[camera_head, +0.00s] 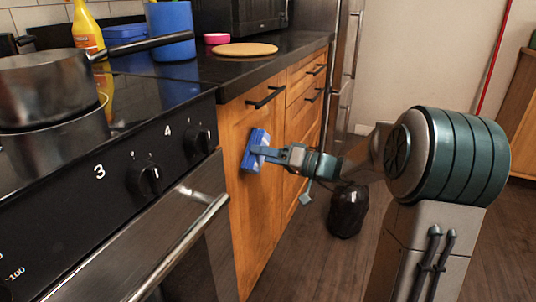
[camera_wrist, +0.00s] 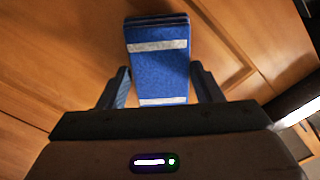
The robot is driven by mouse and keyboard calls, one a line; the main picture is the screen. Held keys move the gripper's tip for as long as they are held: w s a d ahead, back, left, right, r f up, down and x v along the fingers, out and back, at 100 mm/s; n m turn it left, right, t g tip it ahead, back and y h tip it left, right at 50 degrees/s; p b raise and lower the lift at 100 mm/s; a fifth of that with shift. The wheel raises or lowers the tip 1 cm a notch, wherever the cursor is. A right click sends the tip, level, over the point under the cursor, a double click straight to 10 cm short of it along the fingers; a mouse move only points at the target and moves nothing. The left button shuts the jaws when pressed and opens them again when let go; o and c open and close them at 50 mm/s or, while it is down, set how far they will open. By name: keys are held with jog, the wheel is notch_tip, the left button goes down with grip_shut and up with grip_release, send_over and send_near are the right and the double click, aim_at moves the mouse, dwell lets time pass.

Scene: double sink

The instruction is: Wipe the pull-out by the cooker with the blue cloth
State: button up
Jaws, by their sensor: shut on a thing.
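The blue cloth (camera_head: 255,149) is a folded blue pad with pale stripes. My gripper (camera_head: 270,153) is shut on it and holds it against or very close to the wooden front of the pull-out (camera_head: 238,190), just right of the cooker (camera_head: 150,190). In the wrist view the cloth (camera_wrist: 157,60) sticks out beyond the fingers of my gripper (camera_wrist: 158,88), with orange wood panels (camera_wrist: 70,50) behind it. I cannot tell whether the cloth touches the wood. A black bar handle (camera_head: 265,97) is near the top of the pull-out, above the cloth.
A steel pot (camera_head: 45,88) stands on the hob, its handle reaching right. A yellow bottle (camera_head: 88,30), a blue container (camera_head: 170,30) and a round wooden board (camera_head: 245,49) are on top. A black bag-like object (camera_head: 348,210) stands on the floor. The oven handle (camera_head: 185,245) juts out.

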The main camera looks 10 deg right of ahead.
jog(key=shift+v, duration=2.85)
jog(key=shift+d, duration=0.2)
jog(key=shift+v, duration=1.35)
